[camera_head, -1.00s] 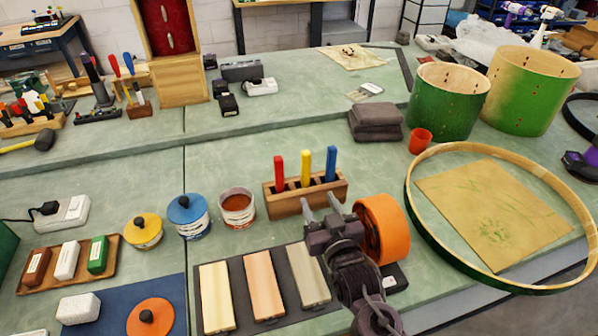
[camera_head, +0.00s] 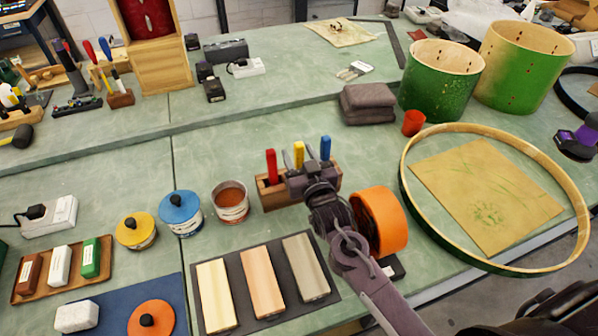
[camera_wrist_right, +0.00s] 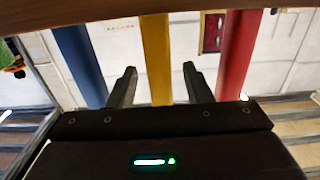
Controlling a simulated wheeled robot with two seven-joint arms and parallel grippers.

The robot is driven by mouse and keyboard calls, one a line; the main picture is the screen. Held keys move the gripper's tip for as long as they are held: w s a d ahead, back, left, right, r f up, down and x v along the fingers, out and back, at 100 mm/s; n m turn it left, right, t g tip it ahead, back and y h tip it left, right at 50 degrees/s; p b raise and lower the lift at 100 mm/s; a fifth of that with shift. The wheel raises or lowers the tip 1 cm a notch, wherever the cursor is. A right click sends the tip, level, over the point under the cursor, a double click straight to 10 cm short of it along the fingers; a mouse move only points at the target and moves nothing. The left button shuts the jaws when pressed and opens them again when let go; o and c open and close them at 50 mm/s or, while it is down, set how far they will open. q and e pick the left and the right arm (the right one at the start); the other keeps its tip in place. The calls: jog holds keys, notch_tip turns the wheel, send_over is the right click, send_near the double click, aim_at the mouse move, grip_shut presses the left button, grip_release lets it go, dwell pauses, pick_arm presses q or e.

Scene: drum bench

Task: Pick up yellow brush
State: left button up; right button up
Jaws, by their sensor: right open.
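The yellow brush (camera_head: 299,152) stands upright in the middle of a wooden holder (camera_head: 273,197), between a red brush (camera_head: 271,165) and a blue brush (camera_head: 325,148). My right gripper (camera_head: 302,169) is open at the front of the holder and hides the yellow brush's lower part. In the right wrist view, the yellow handle (camera_wrist_right: 155,55) runs between the two spread fingers (camera_wrist_right: 160,84), with a gap on each side. The blue handle (camera_wrist_right: 78,60) is left of the fingers there and the red handle (camera_wrist_right: 236,55) right. My left gripper is not in view.
An orange roll (camera_head: 380,220) stands close to the right of my right arm. A mat with wooden blocks (camera_head: 263,283) lies in front of the holder. An open can (camera_head: 231,203) stands to its left, a large hoop (camera_head: 404,190) to its right.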

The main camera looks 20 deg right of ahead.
jog(key=c, duration=0.8)
jog(key=shift+r, duration=0.2)
